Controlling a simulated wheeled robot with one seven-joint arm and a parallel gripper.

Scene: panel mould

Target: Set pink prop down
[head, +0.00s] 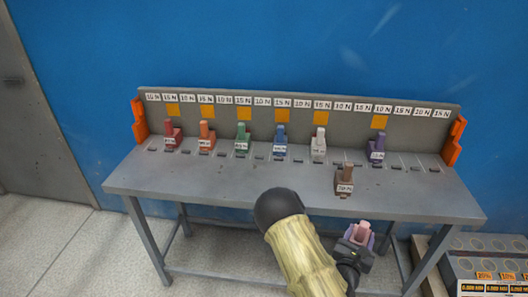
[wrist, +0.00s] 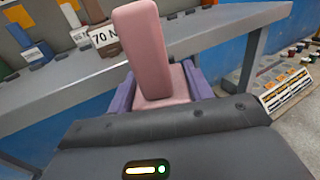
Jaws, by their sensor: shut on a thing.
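The pink prop (head: 362,231) is an L-shaped block with an upright post. It also fills the middle of the wrist view (wrist: 145,45), standing roughly upright and a little tilted. My gripper (head: 359,239) is shut on its base, with a purple finger at each side in the wrist view (wrist: 160,88). In the head view they appear just below the front edge of the grey bench (head: 230,185), toward its right. The underside of the prop is hidden by my gripper.
Red (head: 171,135), orange (head: 206,137), green (head: 242,136), blue (head: 280,141), white (head: 319,145) and purple (head: 376,148) props stand in the bench's back row. A brown prop (head: 345,181) stands nearer the front. The left front benchtop is clear. A crate (head: 485,262) is at lower right.

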